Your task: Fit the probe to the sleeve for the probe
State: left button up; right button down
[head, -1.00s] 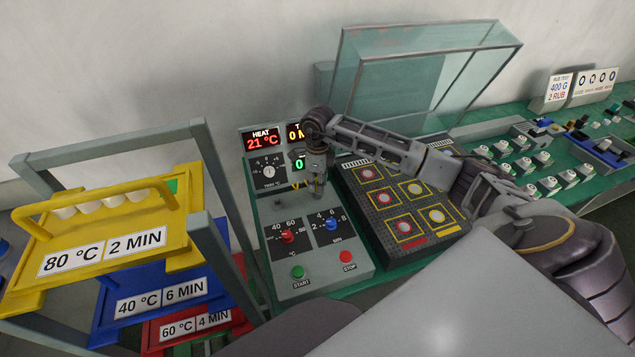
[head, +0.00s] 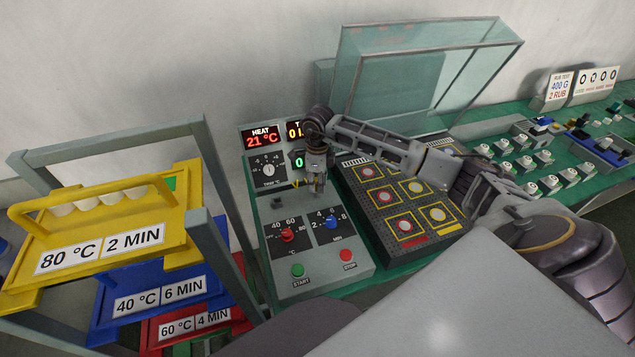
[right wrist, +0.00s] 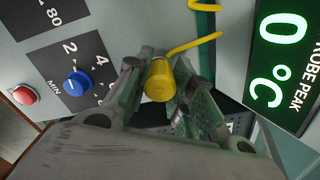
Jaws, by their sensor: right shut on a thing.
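My right gripper (head: 317,188) reaches over the grey control panel (head: 318,268), above its two knobs. In the right wrist view it (right wrist: 162,72) is shut on the yellow probe (right wrist: 159,82), whose rounded end faces the camera between the fingers. The probe's yellow coiled cable (right wrist: 197,42) runs beside the green PROBE PEAK display (right wrist: 283,57), which reads 0 °C. I cannot make out the sleeve for the probe; the fingers and probe may cover it. My left gripper is not in view.
A red knob (head: 287,236), a blue knob (head: 331,223), a green START button (head: 298,270) and a red STOP button (head: 348,255) are on the panel. Coloured trays fill the rack (head: 207,245) at left. A dark heated bed (head: 366,203) lies under my right arm.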

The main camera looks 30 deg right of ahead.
jog(key=shift+f, duration=0.15)
jog(key=c, duration=1.2)
grip_release()
jog(key=shift+o, duration=0.2)
notch_tip(320, 180, up, 12)
